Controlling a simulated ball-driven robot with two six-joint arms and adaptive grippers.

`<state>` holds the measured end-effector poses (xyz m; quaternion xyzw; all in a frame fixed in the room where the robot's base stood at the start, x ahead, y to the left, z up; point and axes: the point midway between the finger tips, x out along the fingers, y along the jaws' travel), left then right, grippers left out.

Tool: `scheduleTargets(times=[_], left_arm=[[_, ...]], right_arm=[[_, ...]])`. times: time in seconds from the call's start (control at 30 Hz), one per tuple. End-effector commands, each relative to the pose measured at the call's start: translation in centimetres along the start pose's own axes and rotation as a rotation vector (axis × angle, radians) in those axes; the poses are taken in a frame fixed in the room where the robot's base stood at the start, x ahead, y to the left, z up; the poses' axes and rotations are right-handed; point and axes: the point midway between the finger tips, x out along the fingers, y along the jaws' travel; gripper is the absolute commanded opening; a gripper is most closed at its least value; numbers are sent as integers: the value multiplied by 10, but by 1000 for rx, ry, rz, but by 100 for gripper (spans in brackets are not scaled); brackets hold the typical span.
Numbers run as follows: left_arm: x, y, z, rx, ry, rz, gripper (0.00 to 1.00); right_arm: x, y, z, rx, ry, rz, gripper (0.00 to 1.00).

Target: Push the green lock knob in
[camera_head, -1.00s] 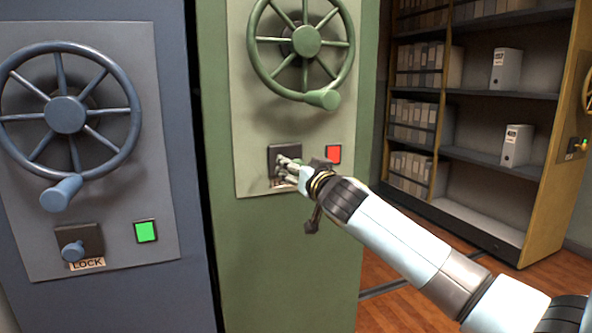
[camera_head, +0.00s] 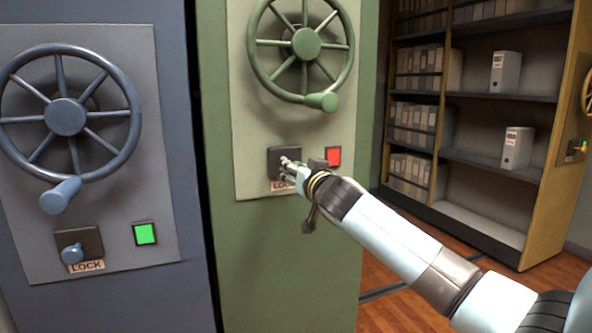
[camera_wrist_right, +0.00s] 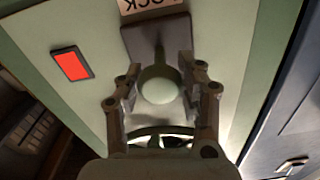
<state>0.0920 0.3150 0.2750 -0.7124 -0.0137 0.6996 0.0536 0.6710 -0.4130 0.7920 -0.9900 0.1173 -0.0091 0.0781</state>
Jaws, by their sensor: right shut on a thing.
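The green lock knob (camera_wrist_right: 158,85) shows in the right wrist view between the two fingers of my right gripper (camera_wrist_right: 158,80). It stands out from a dark plate (camera_wrist_right: 158,32) beside the LOCK label (camera_wrist_right: 140,5). In the head view my right gripper (camera_head: 290,168) is at the dark lock plate (camera_head: 276,159) on the green cabinet (camera_head: 300,235) and mostly hides the knob. The gripper is shut on the knob. A red indicator (camera_head: 333,156) is lit to the right of the plate. My left gripper is not in view.
A green handwheel (camera_head: 306,45) is above the lock plate. A blue-grey cabinet at left has its own wheel (camera_head: 68,116), blue lock knob (camera_head: 72,253) and green-lit indicator (camera_head: 145,233). Yellow-framed shelves (camera_head: 480,120) stand at right, with open wooden floor in front.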

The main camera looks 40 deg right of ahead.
Motion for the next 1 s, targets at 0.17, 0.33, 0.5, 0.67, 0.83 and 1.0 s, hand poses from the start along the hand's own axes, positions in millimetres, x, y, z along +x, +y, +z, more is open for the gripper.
scheduleTargets(times=[0.17, 0.33, 0.5, 0.67, 0.83, 1.0], left_arm=[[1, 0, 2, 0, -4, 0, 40], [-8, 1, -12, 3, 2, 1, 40], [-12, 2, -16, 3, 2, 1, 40], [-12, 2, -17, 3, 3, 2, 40], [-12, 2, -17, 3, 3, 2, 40], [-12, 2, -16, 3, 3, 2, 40]], right_arm=[[3, 0, 0, 0, 0, 0, 0], [27, 0, 1, 1, 1, 0, 0], [35, 0, 0, 0, 0, 0, 0], [34, 0, 0, 0, 0, 0, 0], [34, 0, 0, 0, 0, 0, 55], [34, 0, 0, 0, 0, 0, 63]])
